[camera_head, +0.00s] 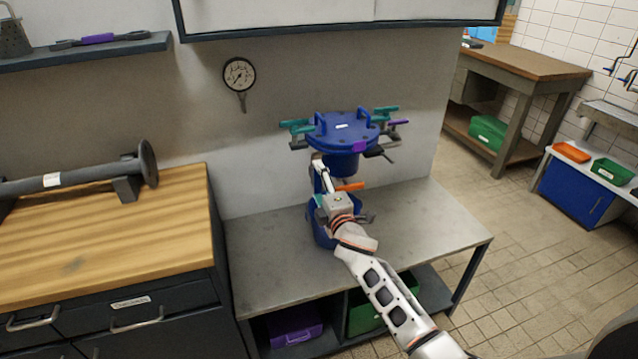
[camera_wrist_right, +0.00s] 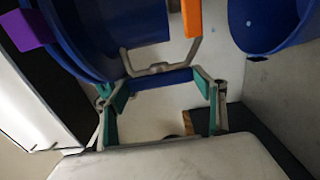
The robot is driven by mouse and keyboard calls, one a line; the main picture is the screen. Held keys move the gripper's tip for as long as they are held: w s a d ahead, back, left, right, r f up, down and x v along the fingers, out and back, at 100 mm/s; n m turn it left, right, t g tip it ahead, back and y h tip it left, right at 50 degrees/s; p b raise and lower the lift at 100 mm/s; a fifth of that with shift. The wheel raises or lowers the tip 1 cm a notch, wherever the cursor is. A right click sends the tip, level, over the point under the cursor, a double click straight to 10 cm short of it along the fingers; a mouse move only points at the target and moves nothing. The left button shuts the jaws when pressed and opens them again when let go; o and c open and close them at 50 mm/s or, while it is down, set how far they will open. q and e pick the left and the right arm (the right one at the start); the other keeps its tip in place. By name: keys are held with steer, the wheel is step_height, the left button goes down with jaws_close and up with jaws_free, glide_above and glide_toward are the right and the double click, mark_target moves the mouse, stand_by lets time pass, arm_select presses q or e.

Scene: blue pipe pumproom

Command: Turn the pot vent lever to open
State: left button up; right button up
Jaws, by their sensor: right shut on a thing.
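The blue pot (camera_head: 343,130) has a bolted lid with blue handles and teal clamps, and stands on the grey metal bench. An orange lever (camera_head: 350,187) sticks out below it; an orange bar also shows at the top of the right wrist view (camera_wrist_right: 192,18), beside a grey bracket. My right gripper (camera_head: 326,201) is at the pot's lower front, by the orange lever. In the right wrist view its teal-padded fingers (camera_wrist_right: 160,90) are closed on the ends of a short blue bar (camera_wrist_right: 160,79) next to the bracket. The gripper and arm hide part of the pot's lower side. My left gripper is not in view.
The grey bench (camera_head: 265,250) has clear top on both sides of the pot. A pressure gauge (camera_head: 239,75) is on the wall behind. A wooden-topped cabinet (camera_head: 100,235) with a dark flanged pipe (camera_head: 75,178) stands at left. Open tiled floor (camera_head: 520,250) lies to the right.

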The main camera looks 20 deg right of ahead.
stand_by(0.5)
steer(key=o, duration=1.1)
steer(key=s, duration=1.2)
steer(key=shift+d, duration=0.2)
steer(key=s+a+f+m+g+y, duration=0.1)
steer(key=s+f+m+g, duration=0.2)
steer(key=s+f+m, duration=0.4)
steer(key=s+a+f+m+g+y, duration=0.1)
steer(key=s+f+m+g, duration=0.3)
steer(key=s+f, duration=1.3)
steer(key=s+m, duration=0.3)
steer(key=s, duration=0.2)
steer(key=shift+s+a+f, duration=0.2)
steer(key=shift+s+a, duration=0.05)
steer(key=shift+s, duration=0.15)
